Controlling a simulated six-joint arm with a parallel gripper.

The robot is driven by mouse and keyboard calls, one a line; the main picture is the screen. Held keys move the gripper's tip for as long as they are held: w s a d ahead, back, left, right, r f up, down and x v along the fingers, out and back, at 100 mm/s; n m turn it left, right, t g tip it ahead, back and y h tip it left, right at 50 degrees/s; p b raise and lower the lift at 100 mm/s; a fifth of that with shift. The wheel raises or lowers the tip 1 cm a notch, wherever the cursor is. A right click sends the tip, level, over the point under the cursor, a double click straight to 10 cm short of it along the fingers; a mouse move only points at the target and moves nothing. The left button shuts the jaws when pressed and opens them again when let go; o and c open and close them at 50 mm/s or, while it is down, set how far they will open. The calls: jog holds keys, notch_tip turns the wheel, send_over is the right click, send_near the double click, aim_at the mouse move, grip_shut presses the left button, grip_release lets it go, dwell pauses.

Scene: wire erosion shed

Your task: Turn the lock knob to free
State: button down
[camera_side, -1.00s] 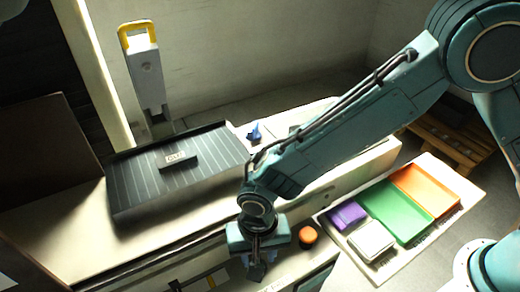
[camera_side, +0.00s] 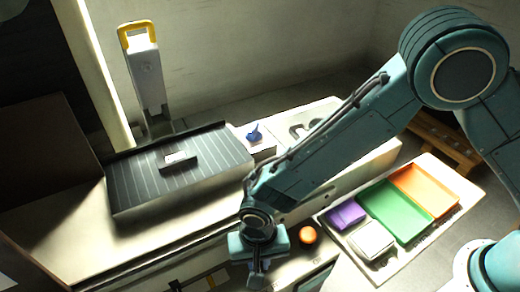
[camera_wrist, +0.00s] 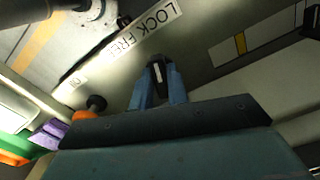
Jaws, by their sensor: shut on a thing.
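The lock knob (camera_wrist: 158,72) is black with a white line on it. In the wrist view it sits between the two blue fingers of my gripper (camera_wrist: 160,88), which is shut on it. Its white line runs nearly up the picture, toward the label (camera_wrist: 145,35) reading LOCK and FREE; I cannot tell which word it points at. In the side view my gripper (camera_side: 258,272) points down at the front of the machine, and the knob is hidden behind it.
An orange button (camera_side: 308,235) is close to the right of my gripper. A tray (camera_side: 452,228) with purple, green, white and orange containers lies further right. A dark ribbed plate (camera_side: 130,190) carrying a small block (camera_side: 180,159) and a blue knob (camera_side: 254,134) are behind.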

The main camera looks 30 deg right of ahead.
aim_at(261, 263)
jog(key=shift+n, duration=0.4)
jog(key=n, duration=0.5)
jog(key=shift+d, duration=0.15)
jog(key=n, duration=0.5)
jog(key=shift+d, duration=0.1)
jog(key=shift+n, duration=0.4)
jog(key=c, duration=1.4)
grip_release()
jog(key=shift+o, duration=0.2)
notch_tip(261, 263, up, 14)
jog(key=shift+f, duration=0.1)
